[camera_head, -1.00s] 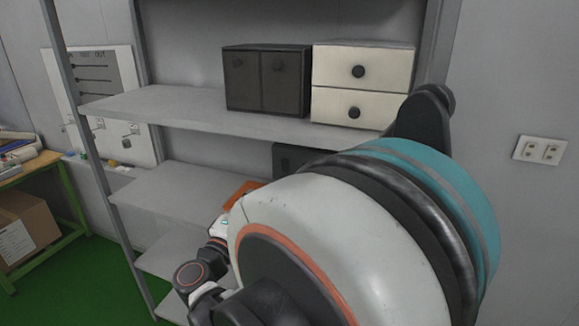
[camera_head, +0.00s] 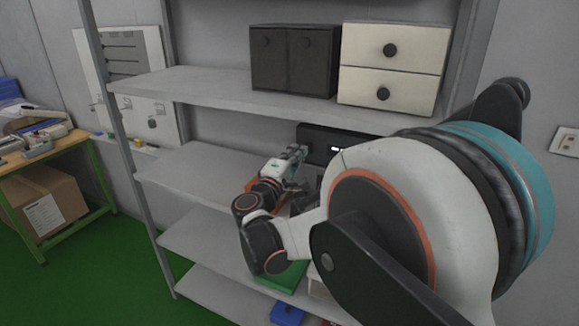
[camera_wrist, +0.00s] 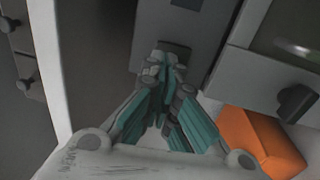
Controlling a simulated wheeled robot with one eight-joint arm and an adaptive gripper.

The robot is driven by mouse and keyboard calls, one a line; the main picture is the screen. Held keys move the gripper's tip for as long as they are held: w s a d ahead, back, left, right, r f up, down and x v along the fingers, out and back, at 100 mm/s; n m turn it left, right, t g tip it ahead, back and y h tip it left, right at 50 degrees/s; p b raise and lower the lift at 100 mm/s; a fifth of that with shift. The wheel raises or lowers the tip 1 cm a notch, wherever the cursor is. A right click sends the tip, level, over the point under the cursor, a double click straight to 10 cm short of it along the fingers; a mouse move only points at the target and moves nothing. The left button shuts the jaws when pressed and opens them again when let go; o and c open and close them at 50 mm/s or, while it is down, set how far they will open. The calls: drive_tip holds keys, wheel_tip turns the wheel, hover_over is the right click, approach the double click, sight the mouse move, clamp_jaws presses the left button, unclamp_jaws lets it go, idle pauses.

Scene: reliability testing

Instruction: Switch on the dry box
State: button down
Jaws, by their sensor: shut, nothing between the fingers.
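The dry box (camera_head: 313,137) is a dark box on the middle shelf, partly hidden behind my arm in the head view. A small bright display (camera_head: 336,149) shows on its front. In the wrist view its grey front panel (camera_wrist: 205,30) has a small dark rectangle (camera_wrist: 187,4) near the top edge, and a dark knob (camera_wrist: 297,100) sits on the door at right. My gripper (camera_head: 300,150) is at the box's left front; its fingers are shut and empty, with the tips (camera_wrist: 168,52) close over the panel. I cannot tell whether they touch it.
An orange object (camera_wrist: 260,140) lies below the door. The upper shelf (camera_head: 200,88) holds a black cabinet (camera_head: 294,60) and a white drawer unit (camera_head: 392,65) above the box. A shelf post (camera_head: 107,110) stands at left. A green object (camera_head: 280,275) lies lower down.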

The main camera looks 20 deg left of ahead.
drive_tip(key=shift+w+r, duration=0.15)
drive_tip(key=shift+w, duration=0.8)
drive_tip(key=shift+w+d+r+g+p, duration=0.1)
drive_tip(key=shift+w+r+g+p, duration=0.2)
drive_tip(key=shift+p, duration=0.15)
drive_tip(key=shift+f, duration=0.1)
